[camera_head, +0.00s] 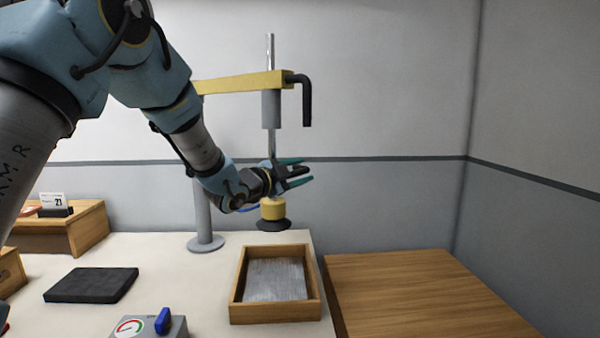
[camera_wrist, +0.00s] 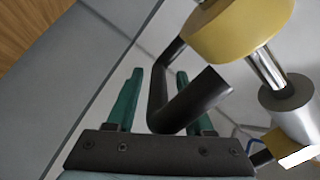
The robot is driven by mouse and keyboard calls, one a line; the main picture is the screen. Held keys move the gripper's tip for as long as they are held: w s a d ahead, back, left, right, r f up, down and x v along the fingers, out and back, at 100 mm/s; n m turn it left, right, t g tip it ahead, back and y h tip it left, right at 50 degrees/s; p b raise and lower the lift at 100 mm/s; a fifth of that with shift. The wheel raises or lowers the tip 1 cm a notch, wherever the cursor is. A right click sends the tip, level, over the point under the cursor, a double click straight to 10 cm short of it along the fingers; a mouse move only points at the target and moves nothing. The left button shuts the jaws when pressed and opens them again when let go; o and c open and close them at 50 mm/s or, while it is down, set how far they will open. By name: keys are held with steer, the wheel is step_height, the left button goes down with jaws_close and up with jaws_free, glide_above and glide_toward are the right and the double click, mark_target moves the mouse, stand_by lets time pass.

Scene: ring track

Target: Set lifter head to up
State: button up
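The lifter has a yellow arm (camera_head: 240,83) on a grey post, a grey sleeve (camera_head: 271,109) and a shiny vertical rod. Its yellow head (camera_head: 272,209), with a dark cup below, hangs above the wooden tray. The head's yellow part (camera_wrist: 235,28) fills the top right of the wrist view. My gripper (camera_head: 300,172) is beside the rod, just above the head, its teal fingers pointing right. In the wrist view the fingers are apart, with a dark bent bar (camera_wrist: 190,102) between them; I cannot tell whether they touch it.
A black hooked handle (camera_head: 307,100) hangs from the yellow arm's end, above my gripper. The wooden tray (camera_head: 238,288) holds a grey plate. A dark pad (camera_head: 91,285) and a gauge box with a blue lever (camera_head: 163,320) are on the white table. A wooden surface (camera_head: 415,295) lies right.

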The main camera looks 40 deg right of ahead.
steer(key=shift+a+f, duration=0.1)
steer(key=shift+a, duration=0.1)
steer(key=s+a+b, duration=0.1)
steer(key=a+b, duration=0.3)
steer(key=a, duration=0.6)
steer(key=shift+a, duration=0.15)
steer(key=shift+s, duration=0.1)
steer(key=w+a+f+n+t+y, duration=0.2)
steer(key=w+a+f+n+y, duration=0.25)
steer(key=a, duration=0.45)
steer(key=w+a+f+n+t+y, duration=0.3)
steer(key=w+a+f+n, duration=0.15)
steer(key=a, duration=0.45)
steer(key=w+a+f+n+t+y, duration=0.2)
steer(key=w+a+f+n+y, duration=0.3)
steer(key=a, duration=0.4)
steer(key=s+a+f+n+g+y, duration=0.2)
steer(key=a+n, duration=0.2)
steer(key=a, duration=0.4)
steer(key=s+a+f+n+g+y, duration=0.1)
steer(key=s+a+f+n+y, duration=0.15)
steer(key=a, duration=0.45)
steer(key=s+a+f+n+g, duration=0.3)
steer(key=s+a+n, duration=0.3)
steer(key=s, duration=0.4)
steer(key=shift+s+a+f+g+y, duration=0.2)
steer(key=shift+s+a+g+y, duration=0.3)
steer(key=shift+a, duration=0.4)
